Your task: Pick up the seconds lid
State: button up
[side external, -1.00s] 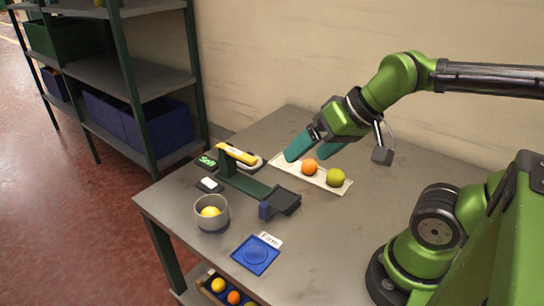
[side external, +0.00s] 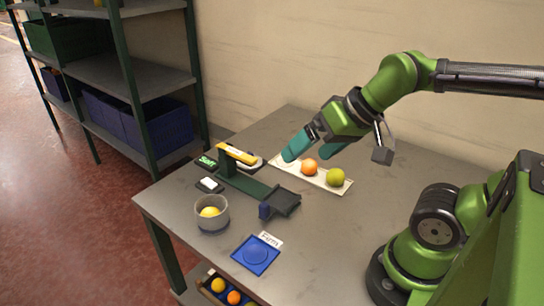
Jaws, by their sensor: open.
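No item here is clearly marked as the seconds lid, and I cannot tell which one it is. A grey round pot (side external: 212,222) stands uncovered near the table's left front, with a yellow fruit (side external: 209,212) inside. A blue square piece with a round raised or sunken centre (side external: 256,256) lies at the front edge beside a card reading "Firm" (side external: 271,239). My gripper (side external: 313,154) has teal fingers spread apart. It is above the left end of a pale tray (side external: 318,179), beside an orange fruit (side external: 309,166), and holds nothing visible.
A green fruit (side external: 336,177) sits on the tray's right end. A dark green stand with a yellow bar (side external: 238,154), a green "Soft" plate (side external: 206,162), a small white-topped item (side external: 209,183) and a dark platform (side external: 285,201) occupy the left middle.

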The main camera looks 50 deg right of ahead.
jog(key=w+d+f+n+g+h, duration=0.15)
jog(key=w+d+f, duration=0.25)
jog(key=w+d, duration=0.7)
jog(key=w+d+f+n+g+h, duration=0.1)
jog(key=w+d+f+n, duration=0.35)
jog(key=w, duration=0.95)
jog(key=w+f, duration=0.1)
jog(key=f, duration=0.2)
jog(key=w+d+f+m, duration=0.1)
jog(key=w+f, duration=0.1)
jog(key=f, duration=0.1)
jog(key=w+f+m, duration=0.1)
jog(key=f, duration=0.2)
jog(key=shift+w+d+f+y, duration=0.2)
jog(key=shift+d+f+y, duration=0.05)
jog(key=shift+f, duration=0.1)
jog(key=shift+s+x, duration=0.1)
jog(key=shift+x, duration=1.35)
jog(key=shift+s+x, duration=0.15)
jog(key=shift+x, duration=1.3)
jog(key=shift+d, duration=0.15)
jog(key=c, duration=0.8)
